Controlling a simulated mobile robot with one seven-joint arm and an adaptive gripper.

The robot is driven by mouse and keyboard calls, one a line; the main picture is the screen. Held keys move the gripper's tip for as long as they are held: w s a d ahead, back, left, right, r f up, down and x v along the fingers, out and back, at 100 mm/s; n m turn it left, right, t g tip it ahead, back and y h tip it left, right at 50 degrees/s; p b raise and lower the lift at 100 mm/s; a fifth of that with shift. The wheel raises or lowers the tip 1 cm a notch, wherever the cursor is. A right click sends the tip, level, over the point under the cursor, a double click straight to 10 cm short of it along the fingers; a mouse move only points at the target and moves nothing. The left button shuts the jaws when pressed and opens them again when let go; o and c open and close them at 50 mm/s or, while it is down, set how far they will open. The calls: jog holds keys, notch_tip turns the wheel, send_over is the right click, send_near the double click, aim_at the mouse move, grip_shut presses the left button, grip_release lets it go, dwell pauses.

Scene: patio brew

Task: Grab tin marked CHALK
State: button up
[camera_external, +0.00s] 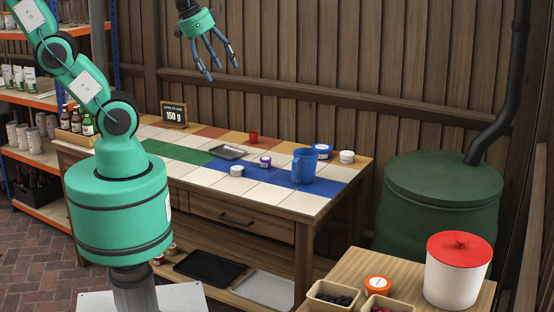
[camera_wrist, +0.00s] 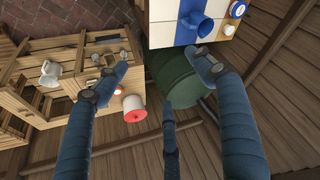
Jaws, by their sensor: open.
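Several small tins stand on the tiled workbench (camera_external: 308,203); I cannot read CHALK on any of them. One is a white tin (camera_external: 237,171), one a purple-and-white tin (camera_external: 265,162), one a blue-and-white tin (camera_external: 322,152) and one a pale tin (camera_external: 347,157). My gripper (camera_external: 221,72) is open and empty, high above the back of the workbench. Its spread fingers (camera_wrist: 164,75) also show in the wrist view, with nothing between them.
A blue jug (camera_external: 304,166), a dark tray (camera_external: 229,152), a red cup (camera_external: 253,138) and a "150 g" sign (camera_external: 174,114) stand on the workbench. A green barrel (camera_external: 440,215) is right of it. A red-lidded white bucket (camera_external: 456,280) and berry boxes are at front right.

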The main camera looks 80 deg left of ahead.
jog(key=w+a+f+m+g, duration=0.1)
jog(key=w+a+f, duration=0.4)
jog(key=w+a, duration=0.2)
jog(key=m+g, duration=0.3)
jog(key=g, duration=0.1)
send_over(238, 168)
notch_tip(238, 168, down, 29)
jog(key=shift+a+r, duration=0.1)
jog(key=shift+a, duration=0.1)
jog(key=shift+f+b, duration=0.85)
jog(key=shift+f, duration=3.45)
